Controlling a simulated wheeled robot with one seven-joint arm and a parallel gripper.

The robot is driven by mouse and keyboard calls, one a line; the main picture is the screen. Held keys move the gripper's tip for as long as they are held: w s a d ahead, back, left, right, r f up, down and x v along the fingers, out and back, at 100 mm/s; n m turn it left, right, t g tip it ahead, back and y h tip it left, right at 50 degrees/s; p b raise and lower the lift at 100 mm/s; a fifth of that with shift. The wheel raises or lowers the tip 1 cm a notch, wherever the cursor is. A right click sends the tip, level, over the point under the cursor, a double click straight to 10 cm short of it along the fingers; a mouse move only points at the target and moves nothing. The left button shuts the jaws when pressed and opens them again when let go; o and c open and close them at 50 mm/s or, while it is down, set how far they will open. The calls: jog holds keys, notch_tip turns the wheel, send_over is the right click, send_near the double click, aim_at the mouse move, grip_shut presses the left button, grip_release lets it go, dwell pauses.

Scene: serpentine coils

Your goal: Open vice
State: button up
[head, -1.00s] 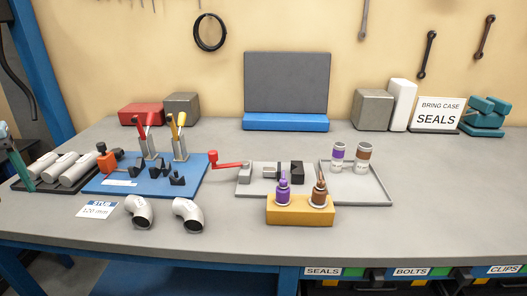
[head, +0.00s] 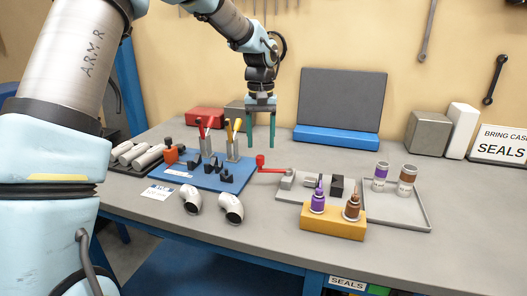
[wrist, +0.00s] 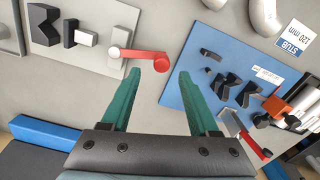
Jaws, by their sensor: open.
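The vice (head: 312,181) sits on the workbench right of the blue board, with a light grey base and a black jaw block (head: 336,185). Its red crank handle (head: 268,169) sticks out to the left. My gripper (head: 260,146) is open and empty, pointing down above the bench, above and behind the handle. In the wrist view the red handle (wrist: 147,56) lies just beyond the left green fingertip, and the black jaw block (wrist: 43,24) shows at upper left. I cannot tell the height gap between fingers and handle.
A yellow block (head: 333,221) with purple and brown bottles stands in front of the vice. A grey tray (head: 412,217) with two jars is to the right. The blue board (head: 200,180) with upright red and yellow tools is to the left. Two pipe elbows (head: 231,208) lie in front.

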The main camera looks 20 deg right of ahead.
aim_at(260, 156)
notch_tip(260, 156, down, 5)
jog(key=shift+a+r+p, duration=0.1)
jog(key=shift+p, duration=0.35)
jog(key=shift+w, duration=0.1)
grip_shut()
dwell(1.1)
